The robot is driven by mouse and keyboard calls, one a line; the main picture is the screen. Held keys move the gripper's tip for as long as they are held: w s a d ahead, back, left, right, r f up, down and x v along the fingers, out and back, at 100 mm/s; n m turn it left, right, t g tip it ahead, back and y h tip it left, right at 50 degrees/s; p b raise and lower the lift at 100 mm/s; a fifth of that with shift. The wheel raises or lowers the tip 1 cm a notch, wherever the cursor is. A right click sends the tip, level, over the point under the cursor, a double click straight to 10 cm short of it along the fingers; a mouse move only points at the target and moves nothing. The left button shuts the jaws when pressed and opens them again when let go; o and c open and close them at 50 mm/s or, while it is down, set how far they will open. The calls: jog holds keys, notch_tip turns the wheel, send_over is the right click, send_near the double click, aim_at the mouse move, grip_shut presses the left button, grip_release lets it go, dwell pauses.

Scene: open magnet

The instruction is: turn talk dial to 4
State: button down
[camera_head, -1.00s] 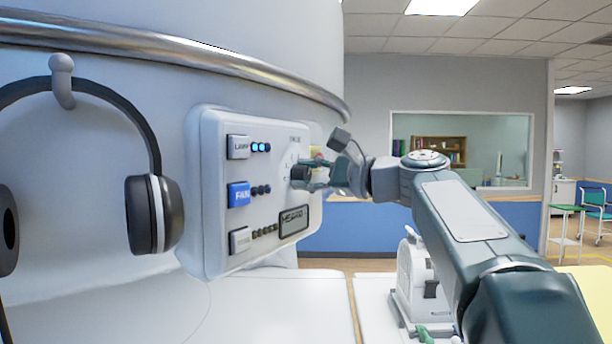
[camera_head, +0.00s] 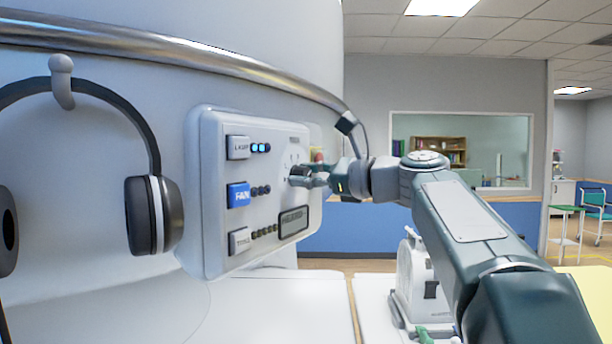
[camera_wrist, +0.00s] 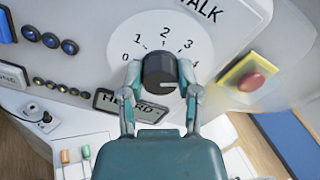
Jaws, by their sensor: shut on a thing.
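The talk dial is a black round knob (camera_wrist: 160,69) on a white disc with numbers 0 to 4, under the word TALK. My gripper (camera_wrist: 161,82) is shut on the knob, one finger on each side. In the head view the knob (camera_head: 299,171) is partly hidden by my gripper (camera_head: 308,178) at the right side of the white control panel (camera_head: 213,190).
The panel carries LAMP (camera_head: 238,147), FAN (camera_head: 238,194) and a lower button, plus a dark display (camera_head: 293,221). A red button on a yellow plate (camera_wrist: 251,82) sits right of the dial. Headphones (camera_head: 150,213) hang left. A white device (camera_head: 413,275) stands below my arm.

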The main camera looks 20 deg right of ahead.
jog(key=shift+w+f, duration=0.1)
jog(key=shift+f, duration=0.2)
jog(key=shift+c, duration=1.5)
grip_release()
jog(key=shift+r, duration=0.1)
jog(key=v, duration=1.2)
jog(key=shift+w, duration=0.1)
